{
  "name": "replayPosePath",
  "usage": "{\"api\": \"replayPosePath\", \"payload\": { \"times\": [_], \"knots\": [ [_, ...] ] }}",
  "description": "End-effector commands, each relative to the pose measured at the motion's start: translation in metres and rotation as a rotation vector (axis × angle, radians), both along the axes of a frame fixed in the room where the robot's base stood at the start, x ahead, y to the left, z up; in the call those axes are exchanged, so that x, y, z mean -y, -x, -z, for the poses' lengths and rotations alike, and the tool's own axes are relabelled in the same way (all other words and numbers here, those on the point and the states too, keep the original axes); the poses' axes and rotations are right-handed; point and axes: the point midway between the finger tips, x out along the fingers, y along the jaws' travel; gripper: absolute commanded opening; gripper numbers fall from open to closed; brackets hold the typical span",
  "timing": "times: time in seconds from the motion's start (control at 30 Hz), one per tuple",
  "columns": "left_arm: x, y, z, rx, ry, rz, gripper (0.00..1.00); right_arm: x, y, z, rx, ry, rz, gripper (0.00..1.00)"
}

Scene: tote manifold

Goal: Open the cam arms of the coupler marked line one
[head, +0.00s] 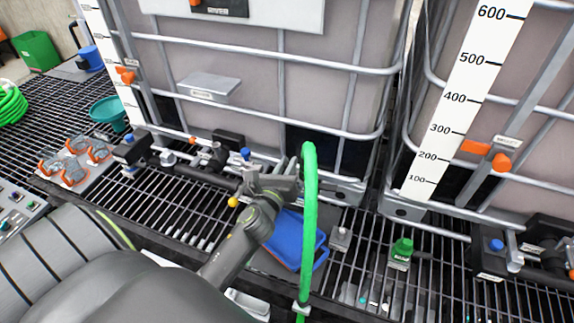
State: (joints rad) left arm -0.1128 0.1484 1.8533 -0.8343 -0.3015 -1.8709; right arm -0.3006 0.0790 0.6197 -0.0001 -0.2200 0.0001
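My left arm comes in from the lower left. Its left gripper (284,184) is beside the upper part of an upright green hose (309,225), over the front edge of the left tote. The fingers are small and partly merged with grey fittings behind, so I cannot tell if they are open or shut, or touching the hose. A dark pipe with fittings (200,178) runs along the foot of the left tote. A coupler's cam arms and a line one mark cannot be made out; the gripper and hose cover part of that area. My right gripper is not in view.
Two caged totes stand behind, the left one (245,75) and the right one (465,75) with a white scale. Orange goggles (75,145) lie at left.

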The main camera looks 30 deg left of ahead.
Motion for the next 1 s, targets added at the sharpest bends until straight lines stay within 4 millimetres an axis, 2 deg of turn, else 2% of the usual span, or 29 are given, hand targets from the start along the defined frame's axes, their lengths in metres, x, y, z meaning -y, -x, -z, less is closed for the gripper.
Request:
{"api": "replayPosePath", "payload": {
  "times": [0.03, 0.1, 0.57, 1.0],
  "knots": [
    [0.0, 0.0, 0.0, 0.0, 0.0, 0.0, 0.09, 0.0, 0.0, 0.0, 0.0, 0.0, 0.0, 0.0],
    [0.0, 0.0, 0.0, 0.0, 0.0, 0.0, 0.0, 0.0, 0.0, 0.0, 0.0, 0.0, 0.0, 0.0],
    [-0.003, 0.001, 0.002, 0.014, 0.06, 0.0, 0.0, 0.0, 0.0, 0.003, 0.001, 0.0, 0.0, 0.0],
    [-0.017, 0.005, 0.013, 0.096, 0.4, 0.001, 0.0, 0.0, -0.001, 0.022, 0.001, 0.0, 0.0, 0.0]
  ]
}}
